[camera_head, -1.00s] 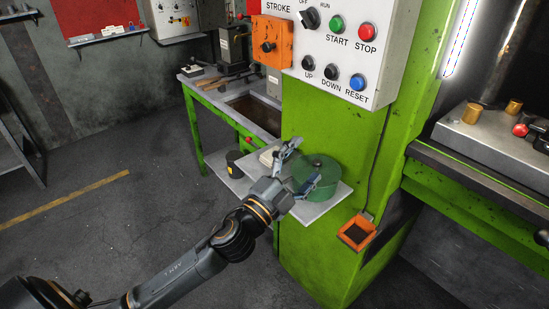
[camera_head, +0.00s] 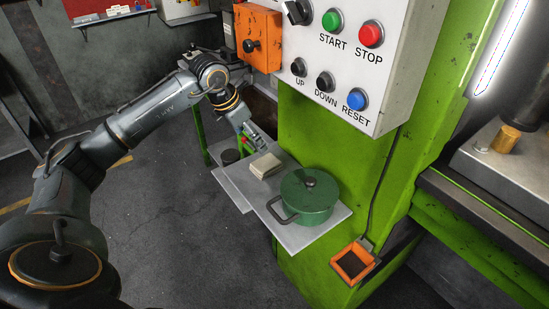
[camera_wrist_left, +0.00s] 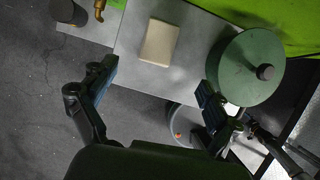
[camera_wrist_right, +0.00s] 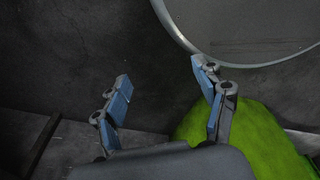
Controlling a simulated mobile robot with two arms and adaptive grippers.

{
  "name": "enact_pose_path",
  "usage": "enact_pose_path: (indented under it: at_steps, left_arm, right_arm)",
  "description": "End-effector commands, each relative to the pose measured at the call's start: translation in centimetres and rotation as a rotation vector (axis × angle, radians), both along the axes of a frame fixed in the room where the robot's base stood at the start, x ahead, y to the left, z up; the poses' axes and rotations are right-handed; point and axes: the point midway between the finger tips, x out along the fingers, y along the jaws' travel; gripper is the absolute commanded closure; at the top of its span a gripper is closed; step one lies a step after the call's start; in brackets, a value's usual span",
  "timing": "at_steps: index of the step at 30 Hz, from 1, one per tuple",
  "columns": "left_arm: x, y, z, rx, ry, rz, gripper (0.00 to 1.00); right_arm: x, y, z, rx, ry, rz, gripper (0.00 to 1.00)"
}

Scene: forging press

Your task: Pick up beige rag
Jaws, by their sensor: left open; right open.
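The beige rag (camera_head: 265,166) is a folded, flat block lying on the grey shelf (camera_head: 300,234) at the press's side, behind the green pot. It also shows in the left wrist view (camera_wrist_left: 159,42), lying between the line of the two fingers and beyond their tips. My left gripper (camera_head: 258,138) is above and behind the rag in the head view, open and empty. In the left wrist view its fingers (camera_wrist_left: 156,78) are spread wide, apart from the rag. My right gripper (camera_wrist_right: 160,75) is open and empty in its wrist view; it is not in the head view.
A green lidded pot (camera_head: 308,196) stands on the shelf close to the rag. A dark cylinder (camera_head: 231,157) stands to the left. The control panel (camera_head: 350,60) overhangs the shelf from behind. An orange tray (camera_head: 353,263) juts out at lower right. The floor at left is open.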

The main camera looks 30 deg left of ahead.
Motion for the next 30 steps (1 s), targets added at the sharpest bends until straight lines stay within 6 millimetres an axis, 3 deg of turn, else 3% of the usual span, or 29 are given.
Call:
enact_pose_path:
  at_steps: [10,14,21,30]
  left_arm:
    - [2.3,-1.1,-5.9,-0.006,0.003,-0.003,0.11]
    - [2.6,-1.2,-7.0,-0.005,0.002,-0.004,0.11]
    - [3.8,-1.0,-9.0,-0.008,0.004,-0.002,0.11]
    - [4.9,-1.2,-12.0,-0.005,0.001,-0.003,0.11]
  right_arm:
    - [-6.6,-0.2,1.3,-0.006,0.096,0.001,0.29]
    - [-6.0,-0.1,1.5,-0.005,0.087,0.001,0.29]
    - [-2.0,0.2,3.3,0.002,0.025,0.001,0.29]
    - [-3.5,0.0,4.0,-0.001,0.049,0.000,0.29]
